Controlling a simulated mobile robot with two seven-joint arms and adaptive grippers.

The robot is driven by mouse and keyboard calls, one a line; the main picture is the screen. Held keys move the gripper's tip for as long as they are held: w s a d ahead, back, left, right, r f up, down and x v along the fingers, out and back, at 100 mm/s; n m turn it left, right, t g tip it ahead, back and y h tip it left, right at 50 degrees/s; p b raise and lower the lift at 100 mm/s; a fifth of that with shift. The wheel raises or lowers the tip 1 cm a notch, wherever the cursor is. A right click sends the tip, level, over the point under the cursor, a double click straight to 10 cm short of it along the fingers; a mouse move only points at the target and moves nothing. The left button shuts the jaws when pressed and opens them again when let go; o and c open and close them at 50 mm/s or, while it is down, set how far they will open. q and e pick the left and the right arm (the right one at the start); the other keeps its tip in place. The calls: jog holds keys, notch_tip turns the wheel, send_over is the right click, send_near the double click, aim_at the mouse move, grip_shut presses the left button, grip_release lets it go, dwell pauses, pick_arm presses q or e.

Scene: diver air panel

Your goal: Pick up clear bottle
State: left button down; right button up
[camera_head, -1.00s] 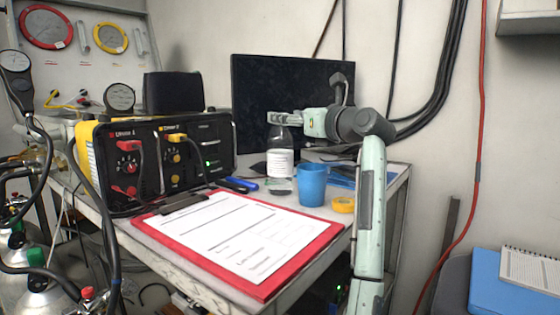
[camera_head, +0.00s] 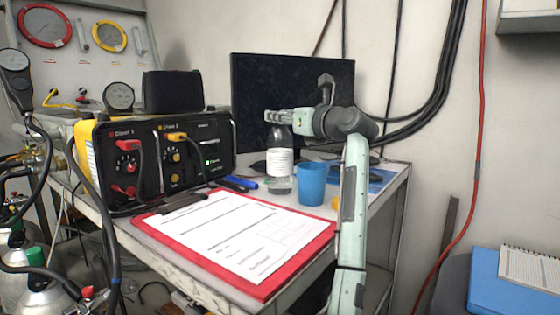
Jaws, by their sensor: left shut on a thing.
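The clear bottle (camera_head: 280,162) with a white label stands upright near the back of the table, beside the blue cup. My left gripper (camera_head: 277,116) is at the top of the bottle and shut on its neck or cap. The fingers hide the bottle's top. I cannot tell whether the bottle's base touches the table. My right gripper is not in view.
A blue cup (camera_head: 311,184) stands right of the bottle, close to my left arm. A dark monitor (camera_head: 250,90) is behind. A red clipboard (camera_head: 318,238) with paper lies in front. A black control box (camera_head: 205,150) and blue marker (camera_head: 240,182) are to the left.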

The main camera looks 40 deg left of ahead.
pick_arm(q)
jog(key=shift+r, duration=0.15)
jog(key=shift+r, duration=0.35)
notch_tip(320, 180, up, 17)
jog(key=p, duration=0.1)
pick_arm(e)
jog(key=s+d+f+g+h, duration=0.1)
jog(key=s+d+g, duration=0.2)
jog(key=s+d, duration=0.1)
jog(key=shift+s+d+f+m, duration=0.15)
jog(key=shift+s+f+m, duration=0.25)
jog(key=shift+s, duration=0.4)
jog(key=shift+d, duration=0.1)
